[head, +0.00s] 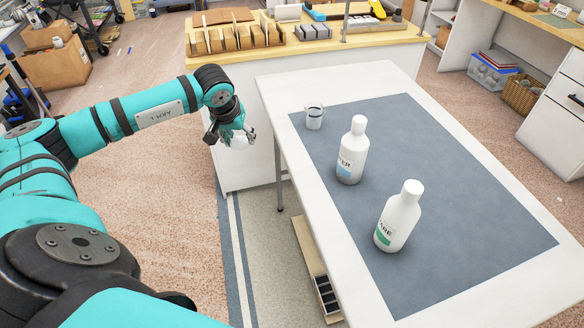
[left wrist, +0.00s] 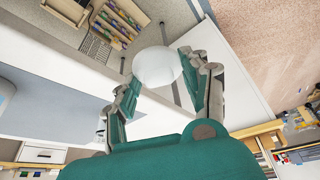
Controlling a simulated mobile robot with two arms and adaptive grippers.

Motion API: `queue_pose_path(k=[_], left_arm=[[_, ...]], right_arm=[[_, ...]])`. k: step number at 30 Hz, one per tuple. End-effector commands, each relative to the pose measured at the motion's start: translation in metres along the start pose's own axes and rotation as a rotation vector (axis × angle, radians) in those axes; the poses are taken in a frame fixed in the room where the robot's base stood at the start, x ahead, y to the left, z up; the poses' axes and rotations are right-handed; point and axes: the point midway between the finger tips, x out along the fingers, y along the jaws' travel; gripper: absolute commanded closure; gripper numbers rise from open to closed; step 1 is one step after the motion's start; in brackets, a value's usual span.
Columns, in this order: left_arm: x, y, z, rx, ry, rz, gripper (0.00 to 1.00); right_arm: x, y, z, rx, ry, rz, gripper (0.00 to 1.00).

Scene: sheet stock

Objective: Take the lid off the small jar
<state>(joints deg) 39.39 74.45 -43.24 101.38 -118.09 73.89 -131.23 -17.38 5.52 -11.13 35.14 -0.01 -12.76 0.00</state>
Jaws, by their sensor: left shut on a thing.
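The small jar (head: 314,118) stands upright at the far left corner of the blue-grey mat, and its top looks open. My left gripper (head: 238,139) is off the table's left edge, over the floor, apart from the jar and to its left. In the left wrist view the gripper (left wrist: 163,82) is shut on a round white lid (left wrist: 157,66), held between its two fingers. In the head view the lid is mostly hidden by the fingers. My right gripper is not in view.
Two white bottles, one with a blue label (head: 351,155) and one with a green label (head: 399,220), stand on the mat (head: 465,205). The right side of the mat is clear. A wooden-topped bench (head: 300,47) with racks stands behind the white table (head: 285,88).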

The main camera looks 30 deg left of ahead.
Motion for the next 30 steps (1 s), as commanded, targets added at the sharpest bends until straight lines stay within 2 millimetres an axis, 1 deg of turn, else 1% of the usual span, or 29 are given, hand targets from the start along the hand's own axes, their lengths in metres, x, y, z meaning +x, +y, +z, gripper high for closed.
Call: queue_pose_path(k=[1, 3, 5, 6, 8, 18, 21, 24, 30], left_arm=[[0.006, -0.012, -0.006, -0.021, 0.002, -0.006, 0.92], [0.003, -0.021, -0.013, -0.036, 0.001, -0.011, 0.92], [0.002, -0.021, -0.017, -0.043, -0.001, -0.012, 0.92], [0.001, -0.018, -0.019, -0.044, -0.002, -0.011, 0.92], [0.002, -0.007, -0.022, -0.043, -0.003, -0.009, 0.92], [0.016, 0.082, -0.035, -0.043, -0.004, -0.011, 0.92], [0.021, 0.102, -0.038, -0.043, -0.005, -0.012, 0.92], [0.024, 0.114, -0.040, -0.044, -0.004, -0.014, 0.92], [0.027, 0.127, -0.042, -0.044, -0.004, -0.015, 0.92]], right_arm=[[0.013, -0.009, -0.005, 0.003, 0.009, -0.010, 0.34], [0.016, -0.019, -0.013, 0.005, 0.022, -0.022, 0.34], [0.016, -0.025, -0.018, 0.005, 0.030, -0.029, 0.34], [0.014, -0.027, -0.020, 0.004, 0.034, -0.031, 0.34], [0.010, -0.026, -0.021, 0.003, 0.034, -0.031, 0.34], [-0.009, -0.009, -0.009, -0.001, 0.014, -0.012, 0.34], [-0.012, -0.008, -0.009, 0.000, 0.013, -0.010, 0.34], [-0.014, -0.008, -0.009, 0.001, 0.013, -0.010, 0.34], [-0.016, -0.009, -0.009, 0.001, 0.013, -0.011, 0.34]])
